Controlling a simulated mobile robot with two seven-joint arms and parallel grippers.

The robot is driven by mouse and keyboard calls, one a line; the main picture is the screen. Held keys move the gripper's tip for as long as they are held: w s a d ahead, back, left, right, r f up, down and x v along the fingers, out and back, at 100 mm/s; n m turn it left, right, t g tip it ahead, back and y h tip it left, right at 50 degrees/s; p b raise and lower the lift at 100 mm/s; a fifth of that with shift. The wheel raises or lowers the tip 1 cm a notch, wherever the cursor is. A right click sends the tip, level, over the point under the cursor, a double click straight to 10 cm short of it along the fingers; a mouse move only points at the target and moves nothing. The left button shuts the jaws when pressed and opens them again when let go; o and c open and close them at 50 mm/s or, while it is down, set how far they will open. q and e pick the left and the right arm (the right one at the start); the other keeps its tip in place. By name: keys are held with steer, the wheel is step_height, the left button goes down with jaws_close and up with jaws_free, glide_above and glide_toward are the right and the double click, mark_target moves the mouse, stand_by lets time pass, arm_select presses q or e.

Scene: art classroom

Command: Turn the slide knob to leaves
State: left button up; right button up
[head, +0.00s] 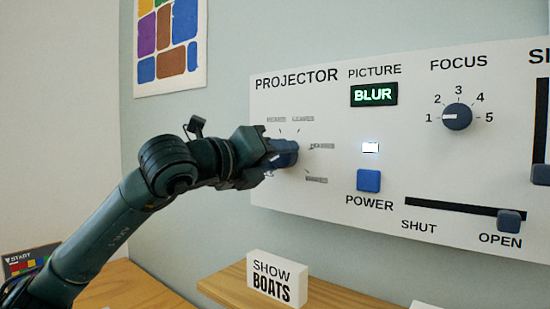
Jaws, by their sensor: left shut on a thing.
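The white projector panel (330,212) is on the wall. My left gripper (276,158) is shut on the blue slide knob (289,152) at the panel's left. The gripper covers much of the knob and some of the labels around it. The label LEAVES (303,119) shows faintly above the knob; other grey labels sit to its upper left, right and lower right and are hard to read. I cannot tell which label the knob points at. My right gripper is not in view.
The picture display (374,95) reads BLUR. The focus knob (457,116) points toward 1. The blue power button (368,181) has a lit lamp (370,147) above it. The shutter slider (509,221) is at OPEN. A "SHOW BOATS" card (277,279) stands on the wooden ledge (235,283) below.

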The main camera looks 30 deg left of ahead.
arm_select(q)
steer(key=shift+m, duration=1.2)
steer(key=shift+d+r+m+y+p, duration=0.1)
steer(key=shift+m+y+p, duration=0.45)
steer(key=shift+m, duration=5.45)
steer(key=shift+d+r+m+y, duration=0.1)
steer(key=shift+m+y, duration=0.85)
steer(key=shift+m, duration=5.05)
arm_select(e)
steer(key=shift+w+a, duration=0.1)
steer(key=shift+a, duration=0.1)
arm_select(q)
steer(key=o, duration=1)
